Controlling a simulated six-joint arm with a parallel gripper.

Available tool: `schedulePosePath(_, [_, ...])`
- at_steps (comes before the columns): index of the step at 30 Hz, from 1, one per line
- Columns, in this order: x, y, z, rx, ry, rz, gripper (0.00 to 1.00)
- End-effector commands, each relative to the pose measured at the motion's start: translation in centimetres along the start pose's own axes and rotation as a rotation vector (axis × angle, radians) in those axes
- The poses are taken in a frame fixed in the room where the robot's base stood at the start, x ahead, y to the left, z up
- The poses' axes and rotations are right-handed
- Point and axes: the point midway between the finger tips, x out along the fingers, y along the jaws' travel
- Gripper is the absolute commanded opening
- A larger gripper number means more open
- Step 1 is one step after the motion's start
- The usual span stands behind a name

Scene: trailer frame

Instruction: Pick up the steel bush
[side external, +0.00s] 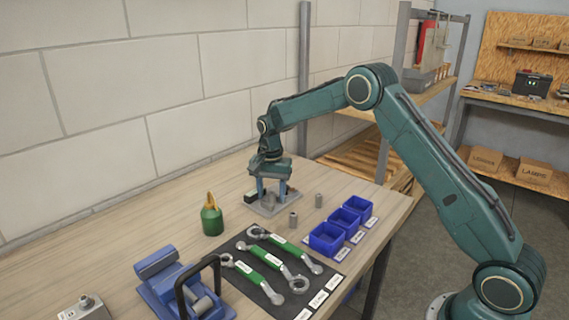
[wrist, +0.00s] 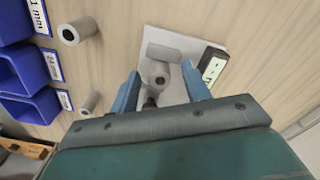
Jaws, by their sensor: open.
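Several grey cylindrical bushes are in view; I cannot tell which is the steel one. In the wrist view, one bush (wrist: 164,53) lies on its side on a pale plate (wrist: 206,41), and a second hollow part (wrist: 154,73) sits right beside it, nearer my gripper. My gripper (wrist: 160,70) is open, its two blue fingers on either side of that second part, with nothing visibly clamped. In the side view my gripper (side external: 272,190) points down over the plate (side external: 268,209). Two other bushes, (side external: 318,200) and (side external: 293,219), stand on the bench.
Blue bins (side external: 343,220) stand right of the plate. Spanners lie on a dark mat (side external: 238,244) in front. A black-and-white block (wrist: 213,64) is close to one finger.

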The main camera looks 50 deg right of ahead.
Motion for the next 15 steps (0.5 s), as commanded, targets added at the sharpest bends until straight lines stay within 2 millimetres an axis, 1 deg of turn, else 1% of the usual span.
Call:
schedulePosePath(14, [0.03,0.01,0.0,0.0,0.0,0.0,0.47])
schedulePosePath(15, [0.03,0.01,0.0,0.0,0.0,0.0,0.39])
